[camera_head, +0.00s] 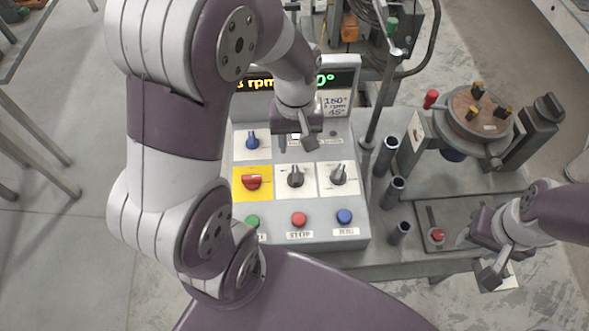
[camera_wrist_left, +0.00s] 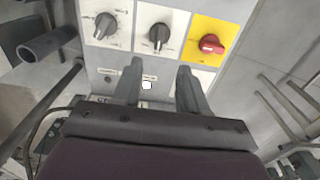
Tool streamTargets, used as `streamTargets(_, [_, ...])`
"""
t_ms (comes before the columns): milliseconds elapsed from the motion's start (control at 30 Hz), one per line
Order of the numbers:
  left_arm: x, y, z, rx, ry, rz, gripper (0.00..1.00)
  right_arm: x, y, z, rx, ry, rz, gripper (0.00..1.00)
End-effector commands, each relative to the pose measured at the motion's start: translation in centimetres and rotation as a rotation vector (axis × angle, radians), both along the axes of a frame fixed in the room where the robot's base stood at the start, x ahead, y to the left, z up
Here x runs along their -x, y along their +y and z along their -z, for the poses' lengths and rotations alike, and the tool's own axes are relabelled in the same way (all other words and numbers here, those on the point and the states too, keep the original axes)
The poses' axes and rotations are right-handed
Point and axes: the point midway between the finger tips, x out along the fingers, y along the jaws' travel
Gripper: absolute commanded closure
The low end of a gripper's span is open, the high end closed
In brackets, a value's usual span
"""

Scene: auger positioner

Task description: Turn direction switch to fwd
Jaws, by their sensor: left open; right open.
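The sloped control panel (camera_head: 352,205) carries several knobs. A red knob (camera_head: 252,182) sits on a yellow plate, with a dark grey knob (camera_head: 295,176) and a lighter grey knob (camera_head: 339,174) to its right. The labels are too small to read, so I cannot tell which is the direction switch. My left gripper (camera_head: 295,145) is open and empty over the upper panel. In the left wrist view its fingers (camera_wrist_left: 158,75) straddle a small white spot (camera_wrist_left: 147,86), apart from the middle knob (camera_wrist_left: 158,36). My right gripper (camera_head: 478,258) is open at lower right.
Green (camera_head: 252,221), red (camera_head: 299,219) and blue (camera_head: 345,216) buttons line the panel's lower edge. A display (camera_head: 255,84) stands behind. A vertical post (camera_head: 378,110) and dark tubes (camera_head: 388,156) rise just right of the panel. A round fixture (camera_head: 478,112) is further right.

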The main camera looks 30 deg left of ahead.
Motion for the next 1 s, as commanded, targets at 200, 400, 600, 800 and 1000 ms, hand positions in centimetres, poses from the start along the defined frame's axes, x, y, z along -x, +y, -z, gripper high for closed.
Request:
streamTargets(200, [0.2,0.0,4.5,0.001,0.009,-0.001,0.57,0.0,0.0,0.0,0.0,0.0,0.0,0.57])
streamTargets(400, [0.2,0.0,9.4,0.0,0.006,0.0,0.57,0.0,0.0,0.0,0.0,0.0,0.0,0.57])
streamTargets(600, [0.1,0.0,12.0,0.0,0.002,0.001,0.57,0.0,0.0,0.0,0.0,0.0,0.0,0.57])
streamTargets(800, [0.1,0.0,12.3,0.0,0.0,0.001,0.57,0.0,0.0,0.0,0.0,0.0,0.0,0.57])
streamTargets(1000, [0.1,0.0,12.3,0.0,0.0,0.001,0.9,0.0,0.0,0.1,0.0,0.0,0.0,0.57])
